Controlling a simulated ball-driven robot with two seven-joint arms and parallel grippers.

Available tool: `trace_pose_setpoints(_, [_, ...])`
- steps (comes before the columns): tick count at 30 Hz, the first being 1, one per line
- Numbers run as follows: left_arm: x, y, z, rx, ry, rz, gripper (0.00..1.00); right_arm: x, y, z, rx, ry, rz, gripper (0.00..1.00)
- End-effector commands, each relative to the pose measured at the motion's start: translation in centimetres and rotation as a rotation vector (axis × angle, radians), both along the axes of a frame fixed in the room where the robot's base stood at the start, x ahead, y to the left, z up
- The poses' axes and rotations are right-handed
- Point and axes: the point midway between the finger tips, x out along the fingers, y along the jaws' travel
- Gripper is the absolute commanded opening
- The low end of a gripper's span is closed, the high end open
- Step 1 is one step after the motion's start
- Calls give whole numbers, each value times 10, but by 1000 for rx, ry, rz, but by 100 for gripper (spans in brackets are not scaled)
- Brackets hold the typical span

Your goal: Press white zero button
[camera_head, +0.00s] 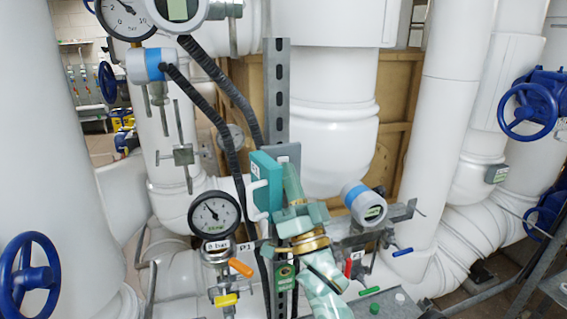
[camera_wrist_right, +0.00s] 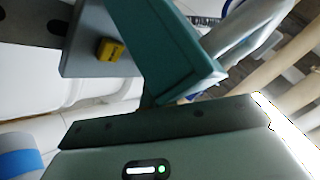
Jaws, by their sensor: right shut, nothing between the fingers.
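A small white round button (camera_head: 400,297) sits on a grey box (camera_head: 388,304) low in the head view, beside a green button (camera_head: 374,308). I cannot read any zero marking on it. My right gripper (camera_head: 290,172) is shut and empty, reaching up from the bottom, above and left of the white button and well apart from it. It is close to a teal box (camera_head: 264,184) and a grey plate (camera_head: 285,152). The wrist view shows a yellow button (camera_wrist_right: 110,50) on a grey plate, and does not show the white button. My left gripper is out of view.
A dial gauge (camera_head: 214,215) stands left of my arm, and a blue-banded transmitter (camera_head: 363,203) stands right of it. Orange (camera_head: 241,268), yellow (camera_head: 226,300) and red (camera_head: 348,268) handles surround the lower area. Large white pipes (camera_head: 335,130) crowd the back.

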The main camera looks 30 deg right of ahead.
Motion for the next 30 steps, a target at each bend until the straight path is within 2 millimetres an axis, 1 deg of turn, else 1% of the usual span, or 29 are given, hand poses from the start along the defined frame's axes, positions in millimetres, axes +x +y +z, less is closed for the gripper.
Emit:
trace_pose_setpoints(23, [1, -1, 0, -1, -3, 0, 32, 0, 0, 0, 0, 0, 0, 0])
trace_pose_setpoints(30, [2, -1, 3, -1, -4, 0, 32, 6, -1, 1, -1, -1, -1, 0])
